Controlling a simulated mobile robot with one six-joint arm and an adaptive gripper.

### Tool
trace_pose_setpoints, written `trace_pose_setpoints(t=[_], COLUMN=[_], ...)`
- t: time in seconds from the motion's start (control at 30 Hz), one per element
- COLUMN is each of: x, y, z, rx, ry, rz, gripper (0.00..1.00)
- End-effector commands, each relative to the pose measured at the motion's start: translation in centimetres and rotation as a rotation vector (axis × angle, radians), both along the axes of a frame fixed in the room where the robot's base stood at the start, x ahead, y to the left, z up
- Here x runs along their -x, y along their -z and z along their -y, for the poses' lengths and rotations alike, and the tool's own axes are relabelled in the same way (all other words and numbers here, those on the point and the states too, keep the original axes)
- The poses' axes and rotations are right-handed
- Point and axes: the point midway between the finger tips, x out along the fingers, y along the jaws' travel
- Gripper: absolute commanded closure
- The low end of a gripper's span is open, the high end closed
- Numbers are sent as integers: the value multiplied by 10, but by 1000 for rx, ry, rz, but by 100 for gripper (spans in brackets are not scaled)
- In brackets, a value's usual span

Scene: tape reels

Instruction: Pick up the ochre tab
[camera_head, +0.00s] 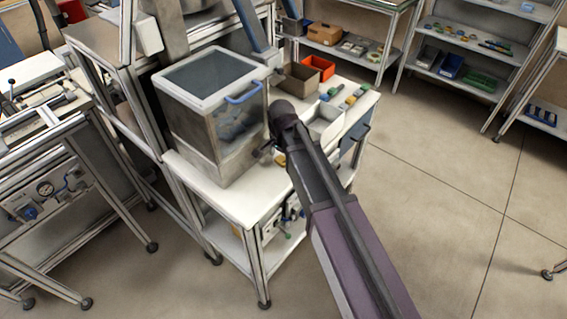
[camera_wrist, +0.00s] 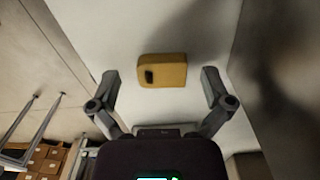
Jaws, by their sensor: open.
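The ochre tab (camera_wrist: 168,69) is a small rounded block with a dark mark near its left end. It lies on a white tabletop, and in the head view a small part of it shows as an ochre patch (camera_head: 280,160) beside my arm. My gripper (camera_wrist: 161,77) is open, with one finger on each side of the tab in the wrist view. The fingers appear apart from the tab, with nothing held. In the head view my gripper (camera_head: 266,150) is small and partly hidden by my arm.
A clear-sided box with a blue handle (camera_head: 212,105) stands close left of my gripper. A white tray (camera_head: 327,125), a brown box (camera_head: 300,80) and an orange bin (camera_head: 318,68) stand on the white table (camera_head: 220,196). Floor is free at right.

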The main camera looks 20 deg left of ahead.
Motion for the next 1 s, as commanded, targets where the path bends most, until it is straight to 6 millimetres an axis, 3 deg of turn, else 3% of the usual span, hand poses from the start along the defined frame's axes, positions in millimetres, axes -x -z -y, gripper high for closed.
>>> trace_pose_setpoints(t=[0.33, 0.4, 0.6, 1.0], x=[0, 0, 0, 0], y=[0, 0, 0, 0], z=[0, 0, 0, 1], rx=[0, 0, 0, 0], ry=[0, 0, 1, 1], rz=[0, 0, 0, 0], gripper=[0, 18, 54, 56])
